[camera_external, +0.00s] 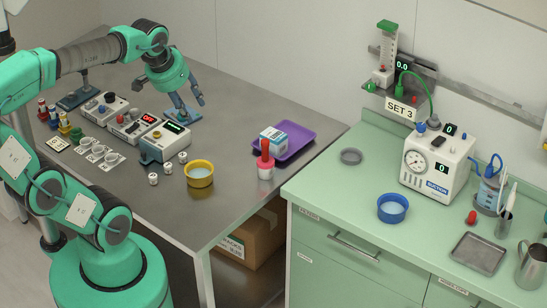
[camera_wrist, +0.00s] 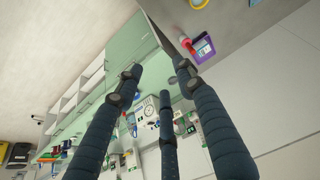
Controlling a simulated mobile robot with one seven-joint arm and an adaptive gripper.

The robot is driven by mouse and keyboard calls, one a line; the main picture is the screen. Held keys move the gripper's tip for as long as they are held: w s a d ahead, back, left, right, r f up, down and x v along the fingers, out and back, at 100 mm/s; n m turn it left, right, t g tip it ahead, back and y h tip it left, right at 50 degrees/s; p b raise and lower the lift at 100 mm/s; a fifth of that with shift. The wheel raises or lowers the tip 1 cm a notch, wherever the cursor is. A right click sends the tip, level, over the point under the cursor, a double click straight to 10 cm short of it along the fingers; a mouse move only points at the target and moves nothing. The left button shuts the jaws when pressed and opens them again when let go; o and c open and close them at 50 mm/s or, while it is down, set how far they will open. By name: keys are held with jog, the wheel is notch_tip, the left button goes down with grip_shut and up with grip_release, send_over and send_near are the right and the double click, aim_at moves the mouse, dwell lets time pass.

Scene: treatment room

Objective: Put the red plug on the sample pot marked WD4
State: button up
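A small red piece (camera_external: 472,217), possibly the red plug, lies on the green counter at right. A red-topped item with a pale base (camera_external: 265,160) stands near the steel table's right edge; it also shows in the wrist view (camera_wrist: 186,42). Several small white pots (camera_external: 168,168) stand on the steel table left of the yellow bowl. Cups on labelled cards (camera_external: 97,153) stand further left. No WD4 mark is readable, so I cannot tell which is the pot. My gripper (camera_external: 189,108) is open and empty above the steel table; its spread fingers show in the wrist view (camera_wrist: 157,84).
A yellow bowl (camera_external: 199,177) and a purple tray (camera_external: 309,142) with a box (camera_external: 273,137) are on the steel table. Instrument boxes (camera_external: 164,140) and coloured vials stand at left. The green counter holds a blue bowl (camera_external: 392,208), suction unit (camera_external: 437,165) and metal tray (camera_external: 477,253).

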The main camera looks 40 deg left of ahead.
jog(key=shift+m+t, duration=0.3)
jog(key=s, duration=0.2)
jog(key=s+f, duration=0.1)
jog(key=s, duration=0.2)
jog(key=shift+d, duration=0.2)
jog(key=shift+f, duration=0.1)
notch_tip(320, 180, down, 3)
jog(key=b, duration=0.3)
jog(key=shift+r, duration=0.2)
dwell(0.7)
